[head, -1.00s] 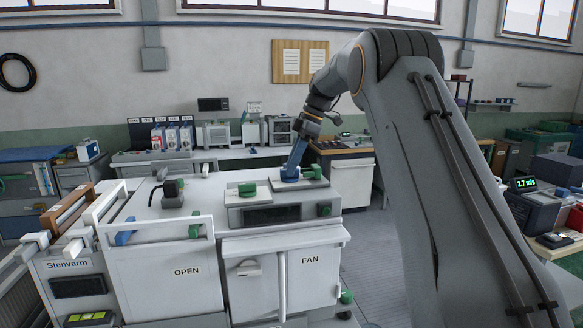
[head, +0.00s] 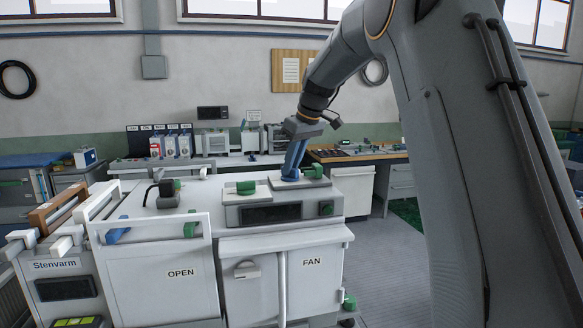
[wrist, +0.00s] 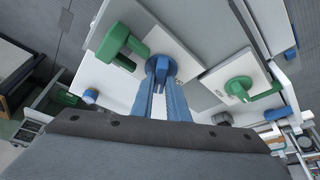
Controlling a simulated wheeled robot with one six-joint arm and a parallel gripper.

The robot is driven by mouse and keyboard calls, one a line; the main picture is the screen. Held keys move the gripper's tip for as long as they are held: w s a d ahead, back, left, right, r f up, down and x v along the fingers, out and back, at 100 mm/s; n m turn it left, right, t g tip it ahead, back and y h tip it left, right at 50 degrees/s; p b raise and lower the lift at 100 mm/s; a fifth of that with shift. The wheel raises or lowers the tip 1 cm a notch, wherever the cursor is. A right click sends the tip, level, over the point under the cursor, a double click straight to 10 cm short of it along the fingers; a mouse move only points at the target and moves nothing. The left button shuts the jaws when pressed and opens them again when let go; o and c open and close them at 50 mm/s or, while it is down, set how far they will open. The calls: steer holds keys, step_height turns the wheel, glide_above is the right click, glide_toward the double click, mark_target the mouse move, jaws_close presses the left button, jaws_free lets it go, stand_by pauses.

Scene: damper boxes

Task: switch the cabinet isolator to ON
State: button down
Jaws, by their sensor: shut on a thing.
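A blue round knob (wrist: 161,66) sits on a light plate on top of the white cabinet (head: 160,285); I take it as the isolator, but no ON mark is legible. My gripper (head: 291,172) reaches down to it from above, and its long blue fingers (wrist: 163,100) are shut on the knob. In the head view the fingers mostly hide the knob. A green handle (wrist: 120,46) stands on the same plate, left of the knob in the wrist view. Another green handle (wrist: 240,88) is on a separate plate to the right.
A black device (head: 168,195) stands on the cabinet top at left. A white rail frame (head: 150,232) rises at the cabinet's front left. A workbench (head: 355,155) stands behind at right.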

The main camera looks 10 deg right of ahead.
steer(key=m, duration=0.1)
steer(key=m+h, duration=0.1)
steer(key=m, duration=0.1)
steer(key=shift+s+a+m, duration=0.1)
steer(key=shift+a+m, duration=0.05)
steer(key=shift+m, duration=0.15)
steer(key=shift+m+t+h+p, duration=0.4)
steer(key=shift+m+h, duration=0.4)
steer(key=shift+m, duration=0.7)
steer(key=c, duration=1.7)
jaws_free()
steer(key=shift+b+v, duration=1.2)
steer(key=shift+v, duration=2.75)
